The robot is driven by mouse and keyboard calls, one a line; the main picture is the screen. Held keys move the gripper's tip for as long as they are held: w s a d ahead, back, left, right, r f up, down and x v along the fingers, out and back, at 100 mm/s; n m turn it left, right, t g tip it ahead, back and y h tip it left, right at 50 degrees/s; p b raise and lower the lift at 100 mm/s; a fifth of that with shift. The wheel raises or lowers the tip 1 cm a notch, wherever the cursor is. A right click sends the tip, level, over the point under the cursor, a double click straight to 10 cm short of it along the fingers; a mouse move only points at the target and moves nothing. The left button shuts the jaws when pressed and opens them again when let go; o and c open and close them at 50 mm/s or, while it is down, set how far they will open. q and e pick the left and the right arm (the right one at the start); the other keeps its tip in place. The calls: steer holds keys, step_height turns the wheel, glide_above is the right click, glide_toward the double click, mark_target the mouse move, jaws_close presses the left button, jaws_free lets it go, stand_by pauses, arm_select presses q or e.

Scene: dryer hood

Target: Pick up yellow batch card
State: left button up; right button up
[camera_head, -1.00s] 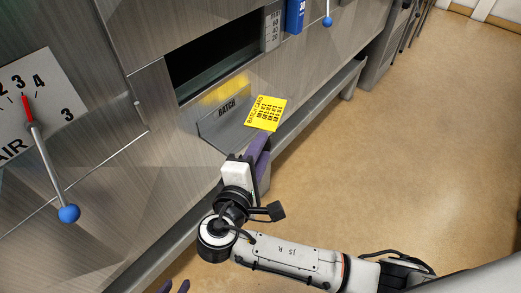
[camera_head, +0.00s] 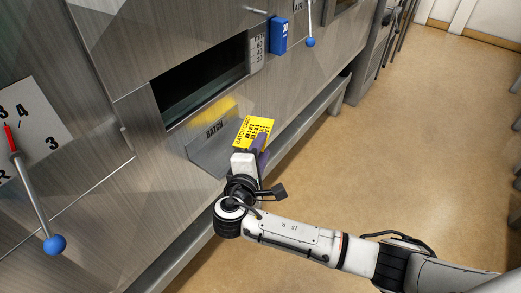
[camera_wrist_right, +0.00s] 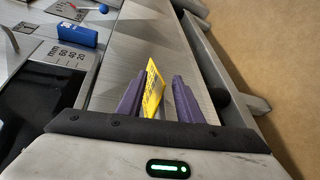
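The yellow batch card (camera_head: 254,130) with black print stands out from the metal batch holder (camera_head: 208,153) on the dryer front. In the right wrist view the card (camera_wrist_right: 153,92) lies between the two purple fingers, tilted, nearer the left finger, with a gap to the right finger. My right gripper (camera_head: 258,146) is open around the card in the head view, its fingers partly covering the card's lower right. It also shows in the wrist view (camera_wrist_right: 159,78). Whether the left finger touches the card is unclear. My left gripper is out of view.
Above the holder is a dark slot (camera_head: 200,82) in the steel panel. A blue block (camera_head: 279,36) and a blue-knobbed lever (camera_head: 310,42) are to its upper right. Another blue-knobbed lever (camera_head: 54,244) is at left. The floor at right is clear.

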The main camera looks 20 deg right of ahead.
jaws_close()
steer(key=shift+s, duration=0.1)
steer(key=shift+f, duration=0.15)
steer(key=shift+s+d+f+p, duration=0.1)
steer(key=shift+s+d+p, duration=0.55)
steer(key=shift+d, duration=0.4)
jaws_free()
steer(key=shift+w, duration=0.1)
steer(key=shift+r, duration=0.2)
steer(key=v, duration=1)
steer(key=shift+r, duration=0.1)
